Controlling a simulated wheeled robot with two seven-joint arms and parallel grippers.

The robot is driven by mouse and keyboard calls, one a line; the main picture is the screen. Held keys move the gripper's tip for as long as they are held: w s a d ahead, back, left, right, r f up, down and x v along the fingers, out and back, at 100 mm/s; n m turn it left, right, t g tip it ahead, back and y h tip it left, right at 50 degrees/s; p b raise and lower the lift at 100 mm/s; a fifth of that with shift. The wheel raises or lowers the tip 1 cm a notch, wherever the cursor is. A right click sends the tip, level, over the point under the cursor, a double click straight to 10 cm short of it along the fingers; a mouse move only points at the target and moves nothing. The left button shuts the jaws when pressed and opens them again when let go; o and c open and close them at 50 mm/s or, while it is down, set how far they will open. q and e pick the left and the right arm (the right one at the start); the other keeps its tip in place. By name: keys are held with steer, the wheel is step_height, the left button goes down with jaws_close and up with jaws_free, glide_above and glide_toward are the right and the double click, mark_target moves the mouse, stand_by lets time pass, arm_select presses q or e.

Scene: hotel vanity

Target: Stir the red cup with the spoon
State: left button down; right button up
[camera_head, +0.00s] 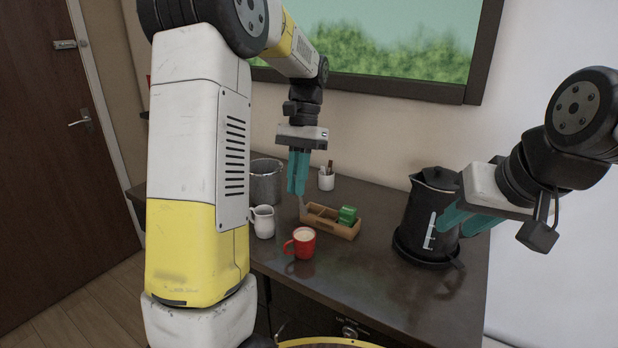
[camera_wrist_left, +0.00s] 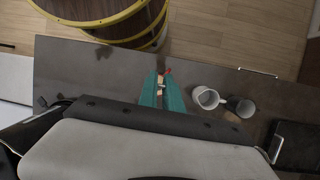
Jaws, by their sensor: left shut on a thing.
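The red cup (camera_head: 300,243) stands upright on the dark counter, with a pale drink inside and its handle to the left. A small red part of it (camera_wrist_left: 168,71) shows past the fingertips in the left wrist view. My left gripper (camera_head: 298,190) points down above the counter, behind and above the cup. It is shut on the spoon (camera_head: 303,205), of which only a short grey piece shows below the fingers. The spoon is apart from the cup. My right gripper (camera_head: 460,222) is in front of the black kettle, its teal fingers apart and empty.
A white pitcher (camera_head: 263,222) stands left of the cup. A wooden box (camera_head: 322,221) with green packets lies behind it. A grey bucket (camera_head: 266,184) and a white holder (camera_head: 326,181) stand further back. The kettle (camera_head: 428,208) stands right. The counter right of the cup is clear.

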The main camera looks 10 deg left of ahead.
arm_select(q)
step_height(320, 180, down, 11)
stand_by(1.1)
steer(key=shift+r, duration=0.1)
steer(key=shift+w, duration=0.1)
stand_by(1.5)
